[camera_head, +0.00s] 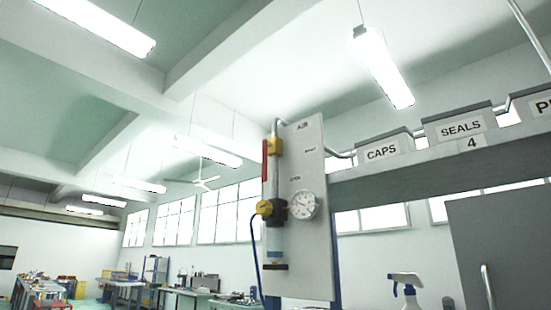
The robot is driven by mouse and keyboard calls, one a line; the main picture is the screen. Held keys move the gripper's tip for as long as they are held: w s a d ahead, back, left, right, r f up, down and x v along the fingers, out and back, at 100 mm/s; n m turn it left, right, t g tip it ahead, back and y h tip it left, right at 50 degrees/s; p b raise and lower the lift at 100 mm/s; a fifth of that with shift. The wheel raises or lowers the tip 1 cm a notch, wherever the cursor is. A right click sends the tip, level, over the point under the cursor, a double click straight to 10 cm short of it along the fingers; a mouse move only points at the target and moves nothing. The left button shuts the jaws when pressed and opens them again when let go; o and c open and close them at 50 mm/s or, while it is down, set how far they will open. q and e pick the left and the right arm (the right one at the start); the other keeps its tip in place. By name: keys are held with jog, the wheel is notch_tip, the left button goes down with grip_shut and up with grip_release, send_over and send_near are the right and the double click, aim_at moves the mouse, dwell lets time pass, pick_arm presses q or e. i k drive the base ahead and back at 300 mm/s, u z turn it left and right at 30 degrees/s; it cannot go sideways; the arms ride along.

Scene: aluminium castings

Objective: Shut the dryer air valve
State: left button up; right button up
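A grey panel marked AIR (312,235) stands upright right of the picture's middle. A vertical pipe on its left side carries a yellow valve body (275,146) with a red lever (265,160). The lever hangs roughly vertical, in line with the pipe. Small labels on the panel beside it are too small to read surely. Below are a round dial gauge (302,204), a yellow fitting (264,208) with a blue hose (254,255), and a clear bowl (274,240). Neither of my grippers shows in this view.
Bins labelled CAPS (382,152) and SEALS (461,127) sit on a grey rail right of the panel. A white and blue spray bottle (406,288) stands at the lower right, near a grey cabinet door (500,250). Workbenches (190,299) stand far off at the lower left.

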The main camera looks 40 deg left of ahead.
aim_at(266, 143)
jog(key=k, duration=0.65)
jog(key=u, duration=0.45)
jog(key=i, duration=0.65)
jog(key=u, duration=0.7)
jog(key=i, duration=0.45)
jog(key=u, duration=0.05)
